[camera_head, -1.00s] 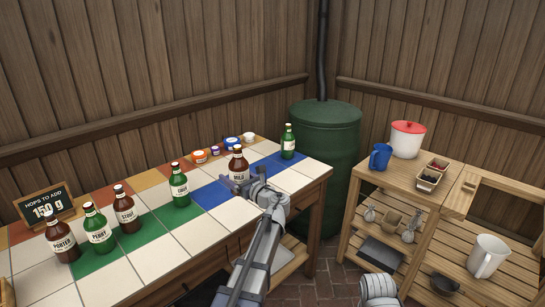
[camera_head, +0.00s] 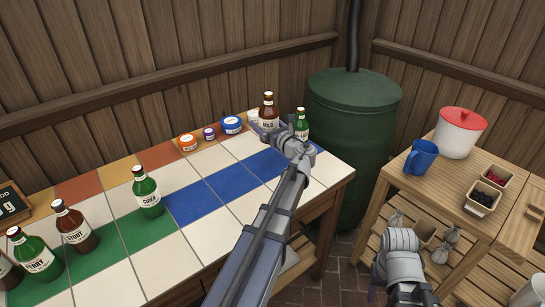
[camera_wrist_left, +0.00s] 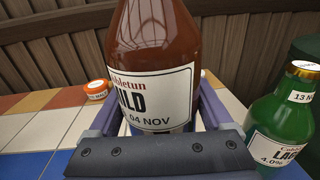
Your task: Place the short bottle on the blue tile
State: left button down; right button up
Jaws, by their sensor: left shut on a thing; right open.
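My left gripper (camera_head: 284,138) is shut around a brown bottle (camera_head: 268,108) with a white label at the back right of the tiled table. The same brown bottle (camera_wrist_left: 152,45) fills the middle of the left wrist view, upright between the jaws. A green lager bottle (camera_head: 301,122) stands just right of it, partly behind my arm. It shows whole-necked in the left wrist view (camera_wrist_left: 284,112). Blue tiles (camera_head: 228,184) run across the table's middle right, bare at their left part. I cannot tell the bottle's base contact. My right gripper (camera_head: 408,292) is low at the right, open, cut by the frame edge.
Green cider (camera_head: 146,192), brown stout (camera_head: 74,228) and green perry (camera_head: 36,258) bottles stand at the left. Small jars (camera_head: 231,125) line the back. A wooden stand (camera_head: 440,182) with a blue mug (camera_head: 420,157) and red-lidded pot (camera_head: 460,133) is right. A green barrel (camera_head: 350,120) stands behind.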

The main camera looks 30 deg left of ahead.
pick_arm(q)
jog(key=shift+s+r+t, duration=0.25)
jog(key=shift+s+t, duration=0.15)
jog(key=shift+s, duration=0.1)
jog(key=shift+w+f, duration=0.15)
jog(key=shift+f, duration=0.15)
notch_tip(320, 180, down, 10)
jog(key=b, duration=1)
jog(key=shift+r, duration=0.25)
jog(key=shift+f, duration=0.15)
grip_release()
jog(key=shift+r, duration=0.25)
jog(key=v, duration=1.2)
jog(key=shift+r, duration=0.1)
